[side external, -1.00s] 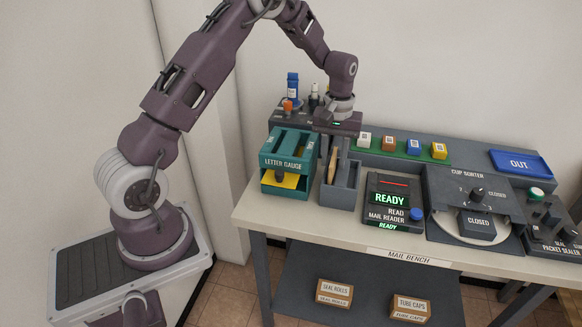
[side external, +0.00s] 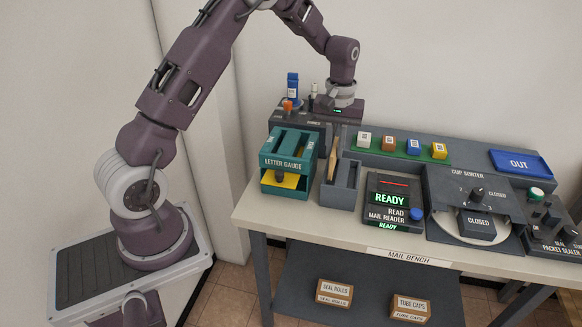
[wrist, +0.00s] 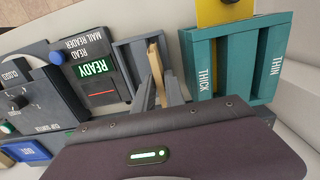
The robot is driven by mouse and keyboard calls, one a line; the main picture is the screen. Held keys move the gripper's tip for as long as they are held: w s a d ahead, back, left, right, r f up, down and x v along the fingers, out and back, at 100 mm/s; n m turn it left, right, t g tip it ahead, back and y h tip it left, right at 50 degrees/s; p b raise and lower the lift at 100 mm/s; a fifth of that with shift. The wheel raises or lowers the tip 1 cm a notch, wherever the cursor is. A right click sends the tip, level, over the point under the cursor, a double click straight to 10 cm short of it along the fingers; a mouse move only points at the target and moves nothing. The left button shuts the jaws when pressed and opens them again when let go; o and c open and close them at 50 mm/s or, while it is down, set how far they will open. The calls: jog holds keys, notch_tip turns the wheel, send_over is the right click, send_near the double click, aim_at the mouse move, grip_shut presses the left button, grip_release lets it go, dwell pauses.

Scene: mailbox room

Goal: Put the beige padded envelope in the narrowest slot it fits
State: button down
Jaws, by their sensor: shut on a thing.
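The beige padded envelope (side external: 333,160) stands upright at the grey holder, with its lower part hidden inside the holder's walls. My gripper (side external: 336,138) is above the holder and shut on the envelope's upper part. In the wrist view the envelope (wrist: 156,66) shows edge-on between the two fingers of my gripper (wrist: 158,88). The teal letter gauge (side external: 279,162) stands just left of the holder. In the wrist view the gauge (wrist: 233,62) has one slot marked THICK and one marked THIN.
The grey holder (side external: 342,197) stands between the gauge and the mail reader (side external: 392,208), which shows READY. A yellow piece (side external: 281,181) is in the gauge's lower opening. Small coloured blocks stand on a green strip (side external: 399,151) behind. The blue OUT tray (side external: 519,163) is at the right.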

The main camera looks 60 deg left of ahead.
jog(key=shift+r, duration=0.7)
notch_tip(320, 180, up, 14)
jog(key=s+a, duration=1)
jog(key=a, duration=0.2)
notch_tip(320, 180, down, 9)
jog(key=shift+w+d+f, duration=0.15)
jog(key=shift+w+d, duration=0.05)
dwell(0.8)
jog(key=shift+f, duration=1.05)
